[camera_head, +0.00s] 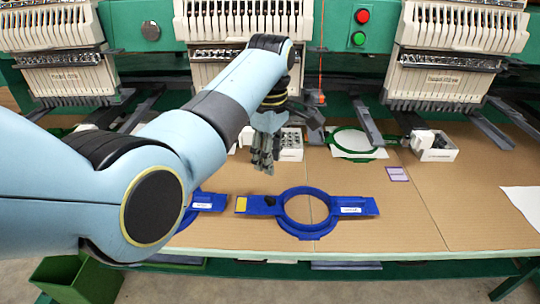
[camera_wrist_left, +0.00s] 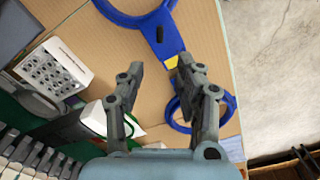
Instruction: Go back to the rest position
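My left gripper (camera_head: 264,158) hangs above the brown table, in front of the middle machine head. In the left wrist view the gripper's two fingers (camera_wrist_left: 160,66) stand apart with nothing held between them. A blue hoop frame (camera_head: 336,208) lies flat on the table to the right of and nearer than the gripper. It has a yellow patch and a small dark piece on its left arm. A second blue hoop frame (camera_head: 207,201) lies to its left, mostly hidden behind my left arm. My right gripper is not in view.
A white holed tray (camera_head: 291,146) stands close behind the left gripper. A green hoop (camera_head: 340,151), a white box (camera_head: 436,155), a purple patch (camera_head: 397,174) and a white sheet (camera_head: 522,203) lie to the right. Machine heads (camera_head: 455,60) line the back. A green bin (camera_head: 75,282) stands below the front edge.

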